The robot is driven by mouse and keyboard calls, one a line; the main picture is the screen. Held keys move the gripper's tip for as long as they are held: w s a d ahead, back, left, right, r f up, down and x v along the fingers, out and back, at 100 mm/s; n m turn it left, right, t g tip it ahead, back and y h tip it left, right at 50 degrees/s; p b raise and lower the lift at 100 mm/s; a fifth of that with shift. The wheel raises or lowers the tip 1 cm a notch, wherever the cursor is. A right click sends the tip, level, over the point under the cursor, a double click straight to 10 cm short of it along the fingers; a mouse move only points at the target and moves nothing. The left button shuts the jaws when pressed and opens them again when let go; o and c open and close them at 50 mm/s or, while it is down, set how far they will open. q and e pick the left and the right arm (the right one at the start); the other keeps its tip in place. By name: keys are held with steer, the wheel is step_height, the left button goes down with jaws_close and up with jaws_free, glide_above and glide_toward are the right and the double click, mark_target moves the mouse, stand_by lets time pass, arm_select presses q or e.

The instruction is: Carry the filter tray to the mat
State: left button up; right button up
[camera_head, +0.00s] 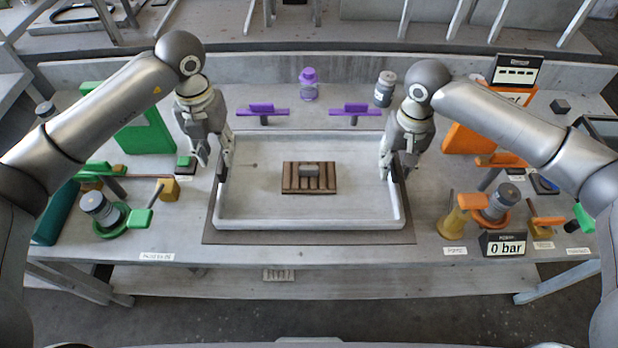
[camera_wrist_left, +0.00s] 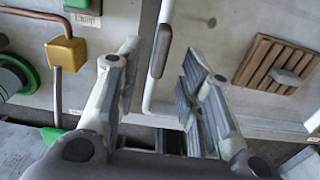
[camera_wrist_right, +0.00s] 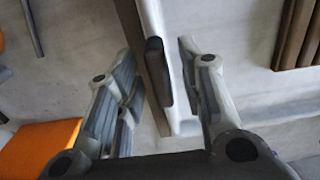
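The filter tray (camera_head: 310,224) is a wide, shallow pale tray with a raised rim and a dark handle on each short side. It sits over the dark grey mat (camera_head: 310,238), whose front and side edges show around it; I cannot tell whether its underside touches the mat. A brown slatted block (camera_head: 292,184) with a grey knob lies in it. My left gripper (camera_head: 215,158) is open at the left handle, which shows between the fingers in the left wrist view (camera_wrist_left: 160,50). My right gripper (camera_head: 399,166) is open around the right handle, seen between its fingers in the right wrist view (camera_wrist_right: 157,68).
Purple valve handles (camera_head: 262,110), a purple jar (camera_head: 308,84) and a grey jar (camera_head: 385,89) stand behind the tray. Green-handled fittings (camera_head: 105,212) are left; orange ones (camera_head: 497,205) and a "0 bar" display (camera_head: 505,244) are right. The bench front strip is mostly clear.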

arm_select(q)
step_height(320, 180, up, 4)
steer(key=shift+r, duration=0.4)
arm_select(e)
steer(key=shift+r, duration=0.3)
step_height(320, 180, up, 11)
steer(key=shift+r, duration=0.2)
